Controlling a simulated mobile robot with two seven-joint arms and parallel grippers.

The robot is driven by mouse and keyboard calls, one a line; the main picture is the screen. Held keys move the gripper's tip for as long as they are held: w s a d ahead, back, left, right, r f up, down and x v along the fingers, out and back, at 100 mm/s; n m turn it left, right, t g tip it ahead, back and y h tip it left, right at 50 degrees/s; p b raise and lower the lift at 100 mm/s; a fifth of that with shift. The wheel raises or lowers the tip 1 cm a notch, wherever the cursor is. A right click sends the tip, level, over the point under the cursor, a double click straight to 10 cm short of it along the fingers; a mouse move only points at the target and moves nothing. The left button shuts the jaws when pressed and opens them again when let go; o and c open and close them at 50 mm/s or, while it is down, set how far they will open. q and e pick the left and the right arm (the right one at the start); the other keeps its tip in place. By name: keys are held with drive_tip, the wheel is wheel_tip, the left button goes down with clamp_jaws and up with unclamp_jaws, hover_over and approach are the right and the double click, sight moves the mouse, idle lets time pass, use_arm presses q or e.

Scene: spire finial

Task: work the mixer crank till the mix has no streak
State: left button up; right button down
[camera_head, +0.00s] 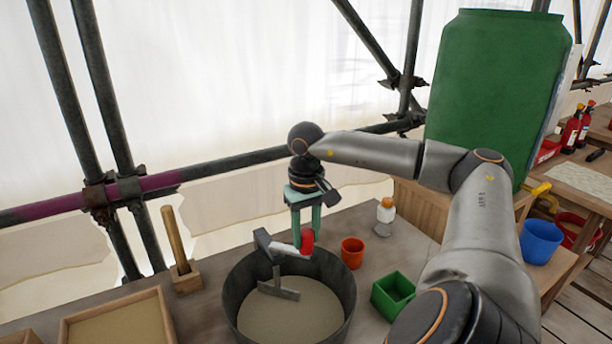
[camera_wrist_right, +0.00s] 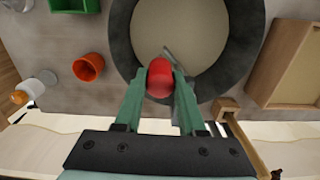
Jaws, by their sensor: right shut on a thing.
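The mixer tub (camera_head: 232,277) is a dark round bucket on the bench. The mix (camera_head: 290,318) in it looks an even grey-beige, and I see no clear streak in the part that shows. A grey crank with a paddle (camera_head: 279,290) stands in the tub. Its red knob (camera_head: 307,242) sits at the end of the crank arm, above the tub's far rim. My right gripper (camera_head: 306,236) reaches down from above and is shut on the red knob. In the right wrist view the knob (camera_wrist_right: 160,78) sits between the green fingers. My left gripper is not in view.
An orange cup (camera_head: 352,253), a green box (camera_head: 393,294) and a small white bottle with an orange cap (camera_head: 385,216) stand right of the tub. A wooden block with an upright handle (camera_head: 182,258) and a wooden tray (camera_head: 120,322) are at left. Scaffold poles run behind.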

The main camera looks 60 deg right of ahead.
drive_tip(key=shift+d+n, duration=0.2)
drive_tip(key=shift+n, duration=0.1)
drive_tip(key=c, duration=0.5)
unclamp_jaws()
wheel_tip(320, 180, up, 13)
drive_tip(key=p, duration=0.3)
drive_tip(key=shift+f+p, duration=0.2)
drive_tip(key=shift+p, duration=0.1)
